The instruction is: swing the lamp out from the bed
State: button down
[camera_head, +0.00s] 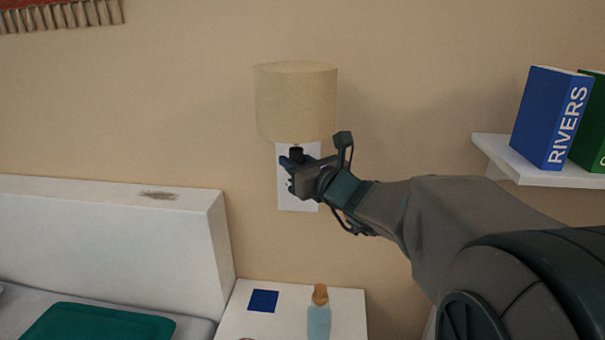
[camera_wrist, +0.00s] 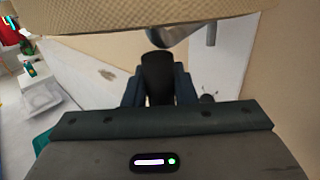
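The wall lamp has a beige drum shade (camera_head: 296,100) above a white wall plate (camera_head: 298,200). The shade's underside edge (camera_wrist: 80,18) fills the top of the wrist view. A dark cylindrical part (camera_head: 296,153) sits below the shade; it also shows in the wrist view (camera_wrist: 157,72), with a rounded metal piece behind it. My gripper (camera_head: 297,165) is in front of the wall plate, just under the shade. In the wrist view its fingers (camera_wrist: 158,90) stand close against both sides of the dark part. The exact contact and the lamp's arm are mostly hidden.
A white bedside table (camera_head: 345,300) below the lamp bears a blue square (camera_head: 263,301) and a bottle (camera_head: 319,315). A shelf (camera_head: 545,175) with books is at right.

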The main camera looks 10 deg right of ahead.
jog(key=shift+w+a+b, duration=0.25)
jog(key=shift+a+b, duration=0.35)
jog(key=shift+a, duration=0.5)
jog(key=c, duration=1.2)
grip_release()
jog(key=shift+a, duration=0.15)
jog(key=p+v, duration=0.2)
jog(key=v, duration=1.1)
jog(key=shift+s+d, duration=0.35)
